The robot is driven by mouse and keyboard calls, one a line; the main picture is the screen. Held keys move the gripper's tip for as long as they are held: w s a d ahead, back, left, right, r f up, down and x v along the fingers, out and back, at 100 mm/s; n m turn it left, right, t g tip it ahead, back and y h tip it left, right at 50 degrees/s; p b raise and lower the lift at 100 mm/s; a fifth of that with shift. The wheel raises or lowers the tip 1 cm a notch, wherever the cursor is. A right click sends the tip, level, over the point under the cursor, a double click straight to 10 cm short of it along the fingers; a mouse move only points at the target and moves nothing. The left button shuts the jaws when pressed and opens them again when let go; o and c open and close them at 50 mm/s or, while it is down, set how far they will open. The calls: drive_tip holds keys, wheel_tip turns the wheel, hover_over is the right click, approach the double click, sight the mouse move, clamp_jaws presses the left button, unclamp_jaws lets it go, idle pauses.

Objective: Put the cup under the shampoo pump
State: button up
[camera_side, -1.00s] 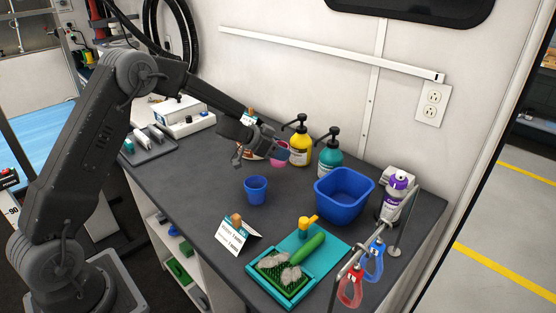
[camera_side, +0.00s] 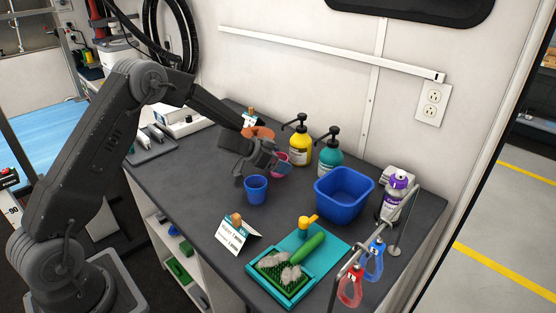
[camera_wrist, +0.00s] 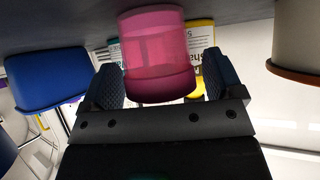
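The pink translucent cup (camera_wrist: 158,55) is upright between the two fingers of my gripper (camera_wrist: 163,82) in the wrist view. The left finger lies against the cup's edge there; a thin gap shows at the right finger. In the side view my gripper (camera_side: 262,170) hides much of the pink cup (camera_side: 279,158). The yellow pump bottle (camera_side: 301,150) and the teal pump bottle (camera_side: 329,158) stand just behind and to the right. Their label wording is unreadable in the side view.
A blue cup (camera_side: 256,190) stands on the dark counter (camera_side: 200,170) close in front of my gripper. A blue tub (camera_side: 344,207) stands to the right, with a purple-and-white bottle (camera_side: 394,196) beyond. A terracotta bowl (camera_side: 262,131) is behind my arm. A folded card (camera_side: 236,236) and teal tray (camera_side: 285,282) lie in front.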

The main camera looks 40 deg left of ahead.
drive_tip(key=shift+r, duration=0.1)
drive_tip(key=shift+s+a+r, duration=0.1)
drive_tip(key=shift+s+r, duration=0.1)
drive_tip(key=v, duration=1.2)
drive_tip(key=s+d+r+n+y, duration=0.2)
drive_tip(key=s+r+y, duration=0.2)
drive_tip(key=r, duration=0.3)
drive_tip(key=s+d+r+n+y, duration=0.2)
drive_tip(key=s+r+y, duration=0.25)
drive_tip(key=r, duration=0.35)
drive_tip(key=s+d+g+h, duration=0.2)
drive_tip(key=s+d, duration=0.3)
drive_tip(key=s, duration=0.5)
drive_tip(key=s+d+f+g+h, duration=0.1)
drive_tip(key=s+d+g+h, duration=0.1)
drive_tip(key=s+d, duration=0.4)
drive_tip(key=s, duration=0.4)
drive_tip(key=shift+d+f+g, duration=0.15)
drive_tip(key=shift+f+g, duration=0.15)
drive_tip(key=shift+g, duration=0.1)
